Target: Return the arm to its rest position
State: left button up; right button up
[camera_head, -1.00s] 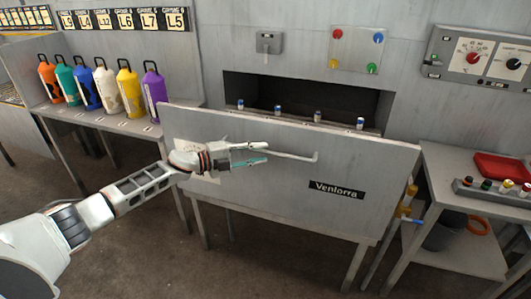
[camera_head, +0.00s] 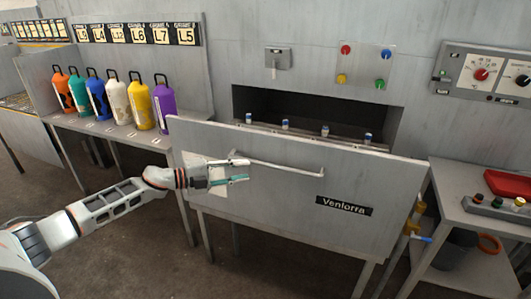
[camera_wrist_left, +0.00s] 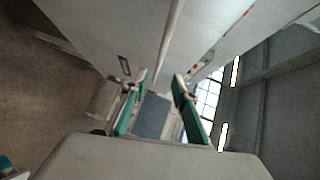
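My left gripper (camera_head: 238,171) is in front of the grey panel marked Venlorra (camera_head: 300,222), near the left end of the panel's bar handle (camera_head: 290,167). Its two fingers are apart with nothing between them in the head view. In the left wrist view the green-padded fingers (camera_wrist_left: 158,105) are spread, and the handle bar (camera_wrist_left: 170,40) runs above and between their tips; I cannot tell whether they touch it. My left arm (camera_head: 105,203) reaches in from the lower left. My right gripper does not show.
Several coloured bottles (camera_head: 118,100) stand on a bench at left. Small cylinders (camera_head: 285,125) line the opening behind the panel. A side table (camera_head: 480,213) at right holds a red tray (camera_head: 508,183). Open floor lies in front.

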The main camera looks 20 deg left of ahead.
pick_arm(q)
jog(key=s+d+f+n+t+y, duration=0.3)
jog(key=s+d+f+n, duration=0.7)
jog(key=s+d+f, duration=0.3)
jog(key=s+f+n+g+y, duration=0.2)
jog(key=s+f+n, duration=0.3)
jog(key=s, duration=0.5)
jog(key=s+f+n+g+y, duration=0.1)
jog(key=s+f+n+y, duration=0.2)
jog(key=s+f+n, duration=0.3)
jog(key=s+f, duration=0.3)
jog(key=shift+s+d+f+g+y, duration=0.15)
jog(key=shift+s+d+g+y, duration=0.2)
jog(key=shift+s+g+y, duration=0.05)
